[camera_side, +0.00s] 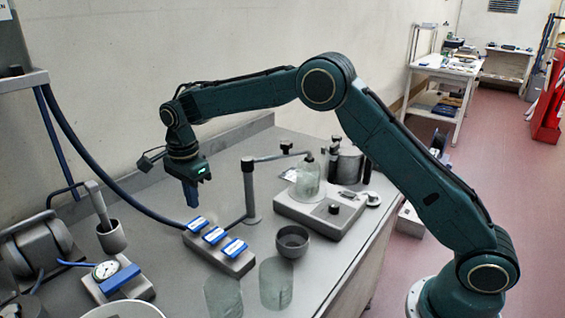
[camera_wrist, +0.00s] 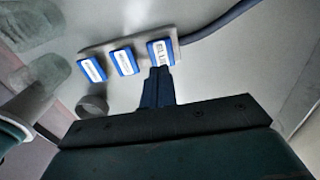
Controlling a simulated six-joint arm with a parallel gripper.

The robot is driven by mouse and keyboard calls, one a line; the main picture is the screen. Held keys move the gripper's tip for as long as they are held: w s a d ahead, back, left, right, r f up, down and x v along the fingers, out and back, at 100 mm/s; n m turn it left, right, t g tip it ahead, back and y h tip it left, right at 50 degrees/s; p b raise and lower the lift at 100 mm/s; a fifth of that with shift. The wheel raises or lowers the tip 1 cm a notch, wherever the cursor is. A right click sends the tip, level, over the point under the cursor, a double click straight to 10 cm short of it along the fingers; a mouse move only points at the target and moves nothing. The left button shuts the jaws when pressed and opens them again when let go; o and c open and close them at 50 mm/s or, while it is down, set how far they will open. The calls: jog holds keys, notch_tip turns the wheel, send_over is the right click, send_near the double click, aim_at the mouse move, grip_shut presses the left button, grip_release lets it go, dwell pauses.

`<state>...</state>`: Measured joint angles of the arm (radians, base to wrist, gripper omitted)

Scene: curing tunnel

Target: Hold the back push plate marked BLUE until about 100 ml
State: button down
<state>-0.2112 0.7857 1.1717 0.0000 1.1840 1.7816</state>
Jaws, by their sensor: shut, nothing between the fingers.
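A grey block (camera_side: 222,262) carries three blue push plates with white labels. The back plate (camera_side: 197,223) is the one at the far end, and in the wrist view its label (camera_wrist: 161,52) reads roughly BLUE. My gripper (camera_side: 193,204) is shut and empty, pointing down just above the back plate. In the wrist view the fingertips (camera_wrist: 158,70) overlap the plate's near edge; I cannot tell whether they touch it. A clear glass vessel (camera_side: 308,182) stands on a grey flat device (camera_side: 318,213), under the end of a spout (camera_side: 280,156). No liquid level is readable.
The middle plate (camera_side: 214,236) and front plate (camera_side: 233,248) sit close beside the back one. A grey bowl (camera_side: 293,241) and two empty-looking glasses (camera_side: 276,283) (camera_side: 223,296) stand nearby. A blue hose (camera_side: 110,182) runs to the block. A gauge (camera_side: 106,270) is at left.

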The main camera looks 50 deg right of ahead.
aim_at(198, 224)
jog(key=shift+f, duration=2.55)
jog(key=shift+s+f, duration=0.15)
jog(key=shift+f, duration=1.2)
jog(key=shift+d, duration=0.1)
dwell(0.6)
notch_tip(198, 224, up, 15)
jog(key=shift+w, duration=0.25)
dwell(0.7)
jog(key=shift+r, duration=0.1)
dwell(1.3)
jog(key=shift+s+d+r, duration=0.1)
jog(key=shift+r, duration=0.65)
